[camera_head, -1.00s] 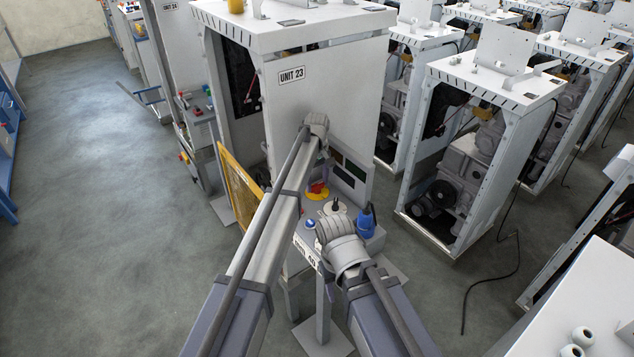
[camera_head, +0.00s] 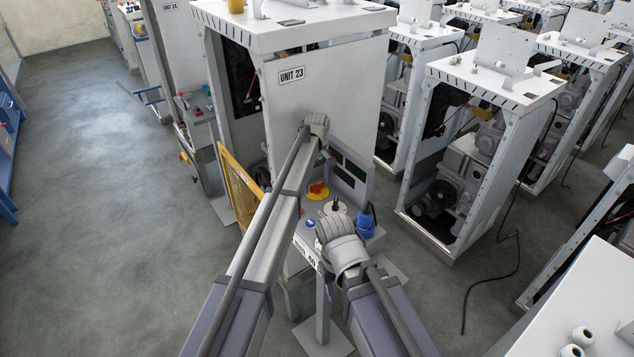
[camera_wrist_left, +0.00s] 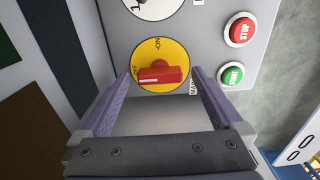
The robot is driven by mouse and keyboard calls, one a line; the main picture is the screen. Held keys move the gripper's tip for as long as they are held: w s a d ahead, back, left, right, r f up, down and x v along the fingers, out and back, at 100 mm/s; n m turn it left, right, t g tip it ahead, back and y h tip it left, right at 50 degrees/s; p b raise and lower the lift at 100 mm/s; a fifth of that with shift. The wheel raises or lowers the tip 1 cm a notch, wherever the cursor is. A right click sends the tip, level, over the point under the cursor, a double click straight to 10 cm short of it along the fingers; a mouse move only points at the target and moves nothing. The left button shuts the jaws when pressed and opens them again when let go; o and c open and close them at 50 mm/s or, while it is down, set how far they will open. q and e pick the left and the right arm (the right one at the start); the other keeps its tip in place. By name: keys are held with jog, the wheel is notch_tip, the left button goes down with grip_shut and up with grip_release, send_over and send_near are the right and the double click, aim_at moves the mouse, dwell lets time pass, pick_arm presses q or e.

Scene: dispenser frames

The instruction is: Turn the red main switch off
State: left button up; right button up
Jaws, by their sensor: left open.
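The red main switch (camera_head: 318,189) is a knob on a round yellow plate on the control panel's sloping face. In the left wrist view the red knob (camera_wrist_left: 160,75) lies crosswise, with a pale mark on its left part beside the OFF label; the ON label is above it. My left gripper (camera_wrist_left: 161,74) is open and empty, its purple fingers apart on either side of the yellow plate (camera_wrist_left: 160,52). I cannot tell whether either finger touches the panel. In the head view my left wrist hides most of the fingers. My right gripper is out of sight.
A red STOP button (camera_wrist_left: 240,29) and a green button (camera_wrist_left: 232,75) sit right of the switch; a black-and-white dial (camera_wrist_left: 152,6) is above. A blue plug (camera_head: 366,222) stands on the panel's top. The UNIT 23 cabinet (camera_head: 330,90) rises behind. Floor at left is clear.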

aim_at(317, 184)
pick_arm(q)
notch_tip(317, 184, up, 8)
jog(key=p, duration=0.8)
jog(key=shift+f, duration=0.1)
jog(key=s+a+m, duration=0.2)
jog(key=s+a, duration=0.4)
jog(key=s, duration=0.6)
jog(key=s+a+m, duration=0.3)
jog(key=s+a, duration=0.3)
jog(key=s, duration=0.5)
jog(key=s+a+m, duration=0.2)
jog(key=s+a, duration=0.3)
jog(key=s, duration=0.7)
jog(key=s+d+f+m+y+b, duration=0.1)
jog(key=s+d+f+m+b, duration=0.3)
jog(key=d+f+b, duration=0.6)
notch_tip(317, 184, down, 2)
jog(key=s+b, duration=0.1)
jog(key=b, duration=0.1)
jog(key=shift+d+f+b, duration=0.25)
jog(key=shift+d+b, duration=0.1)
jog(key=shift+b, duration=0.05)
